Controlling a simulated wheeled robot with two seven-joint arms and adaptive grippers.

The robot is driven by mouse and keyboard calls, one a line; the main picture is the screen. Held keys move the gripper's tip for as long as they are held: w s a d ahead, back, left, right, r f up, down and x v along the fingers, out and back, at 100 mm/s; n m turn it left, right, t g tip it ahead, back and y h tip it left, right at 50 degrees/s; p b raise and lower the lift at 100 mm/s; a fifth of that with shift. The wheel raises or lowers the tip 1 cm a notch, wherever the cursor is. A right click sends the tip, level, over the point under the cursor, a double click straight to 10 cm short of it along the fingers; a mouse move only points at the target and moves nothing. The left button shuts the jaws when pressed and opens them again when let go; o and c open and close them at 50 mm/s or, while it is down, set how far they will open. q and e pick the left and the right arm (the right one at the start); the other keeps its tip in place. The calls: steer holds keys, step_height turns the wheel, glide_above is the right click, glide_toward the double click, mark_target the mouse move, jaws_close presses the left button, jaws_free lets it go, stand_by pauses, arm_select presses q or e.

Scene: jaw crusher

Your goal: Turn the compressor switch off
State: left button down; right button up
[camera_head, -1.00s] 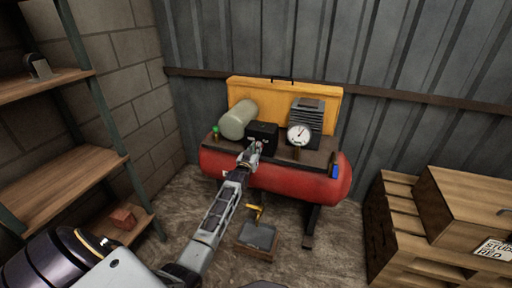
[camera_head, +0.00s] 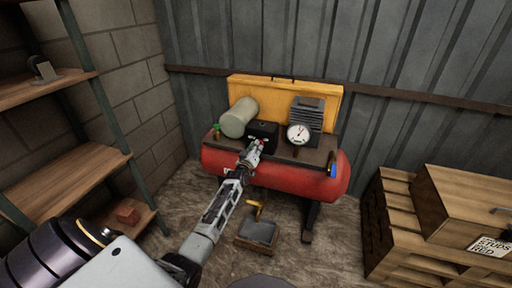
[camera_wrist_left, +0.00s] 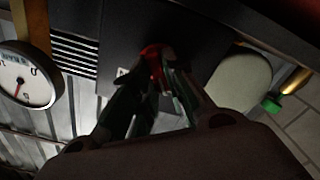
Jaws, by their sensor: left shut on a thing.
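The compressor (camera_head: 275,172) has a red tank and stands against the metal wall. Its black switch box (camera_head: 263,134) sits on top, between a pale green cylinder and a round gauge. My left gripper (camera_head: 254,152) reaches the front of this box. In the left wrist view, the left gripper (camera_wrist_left: 155,75) is shut on a red switch (camera_wrist_left: 152,52) on the dark box face (camera_wrist_left: 195,40). The fingers hide most of the switch, so its exact position cannot be told. My right gripper is not in view.
A white-faced gauge (camera_head: 298,134) and finned block (camera_head: 307,113) stand right of the box. The pale green cylinder (camera_head: 238,118) is left. A wooden shelf (camera_head: 65,180) stands at left, wooden crates (camera_head: 425,225) at right. A pedal-like item (camera_head: 259,230) lies on the floor.

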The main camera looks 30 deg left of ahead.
arm_select(q)
steer(key=shift+f+n, duration=0.1)
steer(key=shift+n, duration=0.9)
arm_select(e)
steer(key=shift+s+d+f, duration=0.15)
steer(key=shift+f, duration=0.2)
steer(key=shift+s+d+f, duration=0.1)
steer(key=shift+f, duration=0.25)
arm_select(q)
steer(key=c, duration=1.4)
jaws_free()
steer(key=shift+c, duration=0.2)
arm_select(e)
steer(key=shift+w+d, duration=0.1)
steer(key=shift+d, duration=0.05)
arm_select(q)
steer(key=shift+s, duration=0.2)
steer(key=v, duration=1.1)
steer(key=shift+s, duration=0.3)
